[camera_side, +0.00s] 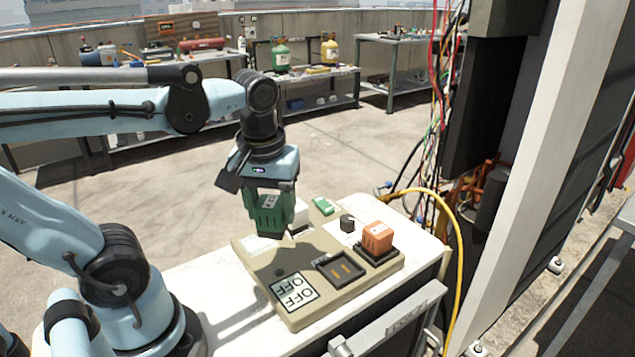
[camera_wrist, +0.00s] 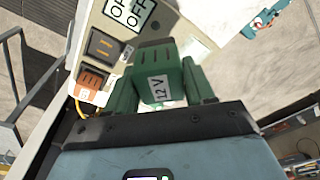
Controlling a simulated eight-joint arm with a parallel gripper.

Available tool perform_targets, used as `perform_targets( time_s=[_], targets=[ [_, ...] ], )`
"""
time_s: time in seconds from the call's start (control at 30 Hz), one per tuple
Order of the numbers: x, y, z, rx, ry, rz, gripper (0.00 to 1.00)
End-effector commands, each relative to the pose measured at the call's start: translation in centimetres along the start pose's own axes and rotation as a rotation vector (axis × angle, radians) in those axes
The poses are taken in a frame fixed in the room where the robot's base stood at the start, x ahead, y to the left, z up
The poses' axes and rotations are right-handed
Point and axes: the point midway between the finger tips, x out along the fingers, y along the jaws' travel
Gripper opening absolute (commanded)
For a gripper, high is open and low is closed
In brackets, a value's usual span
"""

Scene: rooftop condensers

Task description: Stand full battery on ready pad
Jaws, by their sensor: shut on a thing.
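My gripper (camera_side: 270,208) is shut on a green battery (camera_side: 268,222), which hangs roughly upright over the back left of the beige board. In the wrist view the battery (camera_wrist: 156,62) sits between the two fingers and shows a "12V" label. The side view does not clearly show whether its base touches anything. A pale flat patch (camera_side: 256,245) on the board lies just below and left of the battery; I cannot tell whether it is the ready pad. An orange battery (camera_side: 377,236) stands in a black holder at the board's right.
The beige board (camera_side: 285,262) lies on a white cabinet top. An empty black holder with two contacts (camera_side: 340,269) and an OFF sign (camera_side: 295,291) are in front. A black knob (camera_side: 347,223) and small green piece (camera_side: 323,206) stand behind. A yellow cable (camera_side: 455,240) runs along the right.

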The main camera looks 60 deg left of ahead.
Motion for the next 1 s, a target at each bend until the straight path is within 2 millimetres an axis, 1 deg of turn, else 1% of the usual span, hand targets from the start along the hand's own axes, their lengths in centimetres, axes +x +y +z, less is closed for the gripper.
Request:
perform_targets(
  time_s=[0.03,0.3,0.4,0.5,0.73,1.0],
  targets=[
    [0.6,-0.6,-0.7,-0.009,0.000,-0.001,0.14],
    [4.0,-3.8,-4.1,-0.007,0.000,0.000,0.14],
    [5.1,-4.9,-5.2,-0.004,0.000,-0.001,0.14],
    [5.9,-5.5,-5.9,-0.001,0.000,0.000,0.14],
    [6.8,-6.0,-6.3,0.004,0.000,0.001,0.14],
    [9.5,-5.9,-6.0,0.004,0.000,0.001,0.14]
  ],
)
